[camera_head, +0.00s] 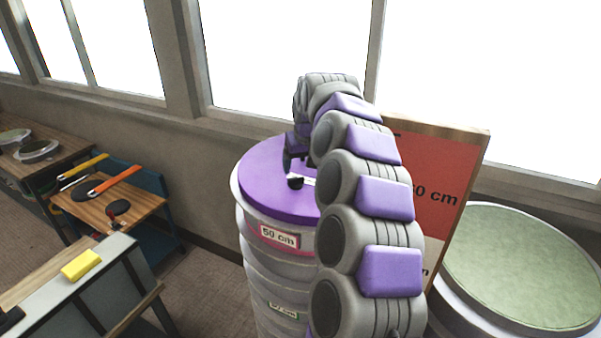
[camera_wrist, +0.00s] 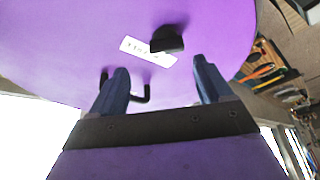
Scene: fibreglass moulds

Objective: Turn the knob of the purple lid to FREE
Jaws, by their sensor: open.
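The label's text is too small to read. My gripper (camera_wrist: 160,80) is open, its two blue fingers apart and pointing at the lid, with the knob ahead of the gap between them. In the head view my arm hides the lid's right part.
A red board (camera_head: 440,190) stands behind my arm. A round pale-green-topped drum (camera_head: 520,265) is at the right. At the left are a wooden table (camera_head: 130,205) with tools and a bench with a yellow block (camera_head: 81,264). Windows line the wall behind.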

